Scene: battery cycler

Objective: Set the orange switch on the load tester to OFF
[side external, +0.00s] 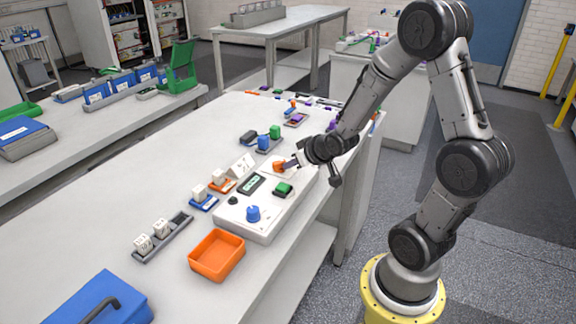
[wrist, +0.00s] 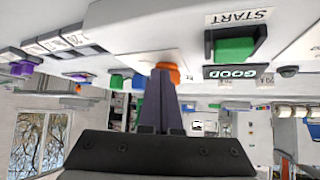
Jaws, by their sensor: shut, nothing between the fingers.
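The load tester (side external: 244,224) is a white box on the near part of the bench. Its orange switch (side external: 279,167) is at the far end of the box, and in the wrist view the orange part (wrist: 174,71) shows just beyond my fingertips, partly hidden by them. Its ON or OFF position cannot be read. My gripper (side external: 289,164) is shut and empty, with its tips right at the orange switch. In the wrist view the closed fingers (wrist: 161,72) point at it; whether they touch it I cannot tell.
The box also carries a green START button (side external: 283,188), a display reading GOOD (wrist: 238,72) and a blue knob (side external: 253,213). An orange tray (side external: 217,255) stands in front. Blue and green blocks (side external: 268,139) and small holders stand close behind.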

